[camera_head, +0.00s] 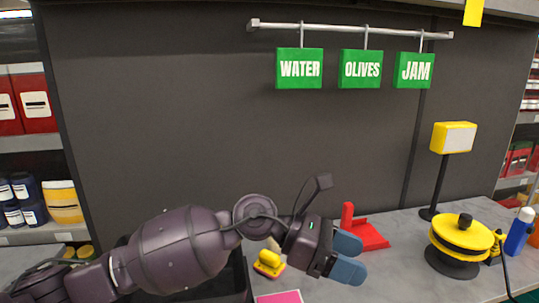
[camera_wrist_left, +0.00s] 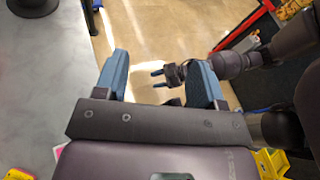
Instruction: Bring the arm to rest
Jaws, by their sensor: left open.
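My left arm reaches in from the left across the front of the counter (camera_head: 400,285). My left gripper (camera_head: 350,257) is above the counter, its two blue fingers apart with nothing between them. In the left wrist view, the left gripper's fingers (camera_wrist_left: 162,75) are spread wide over the counter's edge and the floor. My right gripper (camera_wrist_left: 159,78) shows small beyond them, its two blue fingers apart and empty. The yellow round device with a black knob (camera_head: 462,238) stands on the counter to the right, clear of the left gripper.
A red holder (camera_head: 370,235) stands just behind the left gripper. A yellow and red item (camera_head: 268,263) and a pink sheet (camera_head: 280,297) are beside the arm. A yellow-headed stand (camera_head: 454,138) and a blue bottle (camera_head: 519,231) are at right. Green signs (camera_head: 361,69) hang high.

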